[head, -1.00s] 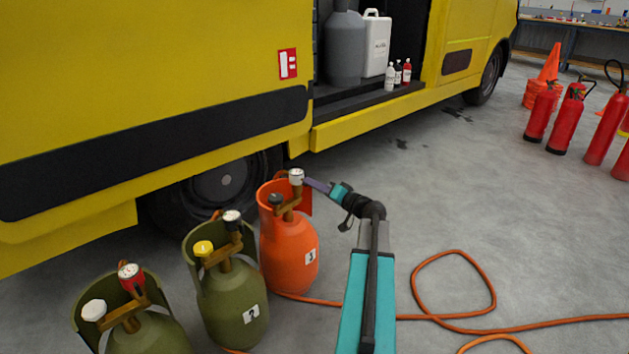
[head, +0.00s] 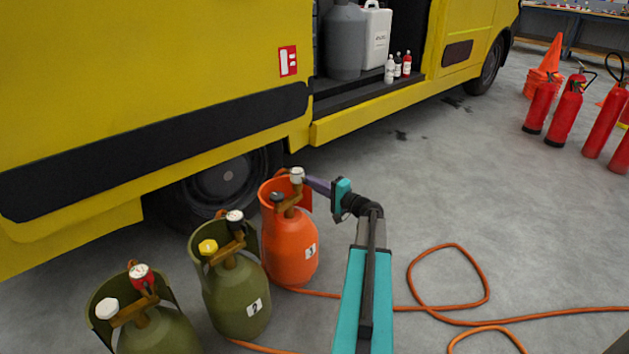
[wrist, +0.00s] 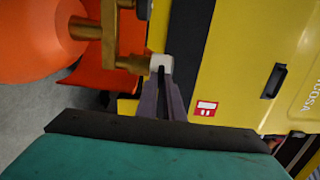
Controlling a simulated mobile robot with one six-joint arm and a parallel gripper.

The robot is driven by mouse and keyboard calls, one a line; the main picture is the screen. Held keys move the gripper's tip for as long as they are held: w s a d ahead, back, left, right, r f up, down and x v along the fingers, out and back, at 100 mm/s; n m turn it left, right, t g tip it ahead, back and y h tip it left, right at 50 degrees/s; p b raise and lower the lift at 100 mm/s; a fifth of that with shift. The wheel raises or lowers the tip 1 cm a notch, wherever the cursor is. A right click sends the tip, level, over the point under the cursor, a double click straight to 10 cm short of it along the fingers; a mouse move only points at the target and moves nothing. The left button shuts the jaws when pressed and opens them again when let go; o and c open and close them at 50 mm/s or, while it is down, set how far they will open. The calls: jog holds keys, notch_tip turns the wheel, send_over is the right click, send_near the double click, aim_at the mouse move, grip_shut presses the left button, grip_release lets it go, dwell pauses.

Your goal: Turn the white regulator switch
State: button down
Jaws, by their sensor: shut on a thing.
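The white regulator switch (head: 297,174) sits on the brass valve arm of the orange gas bottle (head: 290,245), the farthest of a row of three. It is a small white block in the wrist view (wrist: 160,66). My gripper (head: 318,185) reaches it from the right, and its purple-grey fingers (wrist: 163,95) are shut on it. The contact faces are partly hidden by the fingers. The same orange bottle lies along the left of the wrist view (wrist: 35,35).
The yellow truck (head: 150,70) is close behind. An orange hose (head: 455,247) lies on open floor.

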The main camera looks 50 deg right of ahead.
dwell(0.4)
jog(key=c, duration=1.9)
grip_release()
jog(key=shift+o, duration=0.2)
jog(key=s+p, duration=0.3)
jog(key=s, duration=1)
jog(key=shift+s+d, duration=0.15)
jog(key=shift+s, duration=0.2)
